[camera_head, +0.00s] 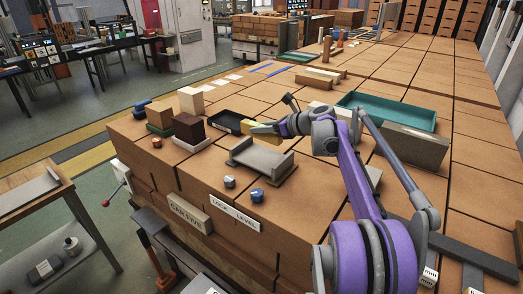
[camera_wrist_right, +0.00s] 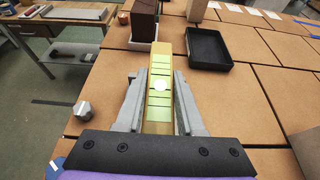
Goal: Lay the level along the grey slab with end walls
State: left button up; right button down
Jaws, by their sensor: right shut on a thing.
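The grey slab with end walls (camera_head: 262,162) lies on the brown block surface, near its front edge in the head view. My right gripper (camera_head: 264,130) is just behind it in that view. The gripper is shut on the yellow-green level (camera_wrist_right: 159,85), which shows between its two grey fingers in the wrist view, with cross lines and a pale round spot on top. In the head view only a small yellow part of the level (camera_head: 246,126) shows by the fingertips. The slab cannot be made out in the wrist view. My left gripper is not in view.
A black tray (camera_head: 225,122) and a dark brown block (camera_head: 188,129) stand left of my gripper. Small knobs (camera_head: 229,182) (camera_head: 256,195) sit in front of the slab. A green tray (camera_head: 398,109) and a grey-brown block (camera_head: 413,146) are to the right.

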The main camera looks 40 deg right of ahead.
aim_at(262, 157)
jog(key=f, duration=0.3)
jog(key=shift+s+a, duration=0.15)
jog(key=shift+s, duration=0.05)
jog(key=shift+w+f, duration=0.1)
jog(key=shift+f, duration=2.1)
jog(key=shift+f, duration=0.15)
jog(key=c, duration=0.5)
grip_release()
jog(key=shift+r, duration=0.2)
jog(key=b+v, duration=0.1)
jog(key=v, duration=1.1)
